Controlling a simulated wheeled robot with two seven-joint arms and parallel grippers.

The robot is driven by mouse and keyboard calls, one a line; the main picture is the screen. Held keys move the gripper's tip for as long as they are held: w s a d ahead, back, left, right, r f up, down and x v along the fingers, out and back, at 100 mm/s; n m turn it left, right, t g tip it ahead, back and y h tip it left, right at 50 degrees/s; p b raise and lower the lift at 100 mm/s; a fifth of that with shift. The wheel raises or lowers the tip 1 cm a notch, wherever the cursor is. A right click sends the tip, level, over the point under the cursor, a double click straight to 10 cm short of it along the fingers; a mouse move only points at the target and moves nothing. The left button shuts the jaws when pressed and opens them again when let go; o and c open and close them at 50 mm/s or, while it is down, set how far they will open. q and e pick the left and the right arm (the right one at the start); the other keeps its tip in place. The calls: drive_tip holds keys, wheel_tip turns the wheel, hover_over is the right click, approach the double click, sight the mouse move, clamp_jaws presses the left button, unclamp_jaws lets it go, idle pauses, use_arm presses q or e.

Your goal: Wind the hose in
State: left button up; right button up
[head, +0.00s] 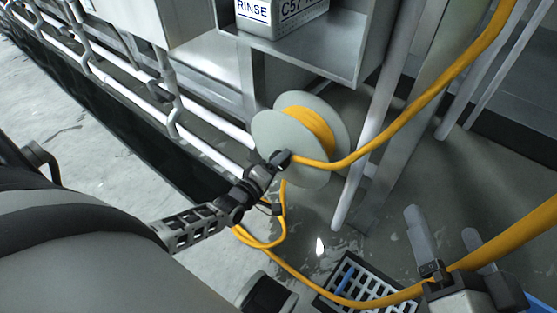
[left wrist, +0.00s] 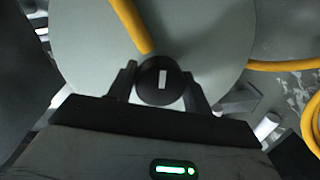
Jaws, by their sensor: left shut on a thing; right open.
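The hose reel has a pale grey-green disc (head: 328,108) with turns of yellow hose (head: 306,128) wound between its discs. My left gripper (head: 281,159) is at the reel's near face, shut on a black round knob. In the left wrist view the knob (left wrist: 162,79) with a white mark sits between the two fingers, in front of the disc (left wrist: 215,50). Loose hose (head: 268,243) hangs below the reel and loops over the floor to the lower right. My right gripper (head: 444,228) is open at the lower right, and the hose crosses close by it; whether it lies between the fingers is unclear.
Yellow hose (head: 430,95) also runs to the top right. A metal shelf (head: 340,62) with a box marked RINSE (head: 262,15) is above the reel. White pipes (head: 120,85) run along the left. A dark grated crate (head: 362,283) holding something blue is at the bottom.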

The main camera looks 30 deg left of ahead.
use_arm(q)
drive_tip(key=shift+f+m, duration=0.15)
drive_tip(key=shift+m, duration=0.85)
use_arm(e)
drive_tip(key=shift+d+f, duration=0.1)
drive_tip(key=shift+f, duration=0.1)
use_arm(q)
drive_tip(key=o, duration=1)
drive_tip(key=shift+c, duration=0.2)
drive_tip(key=shift+s, duration=0.15)
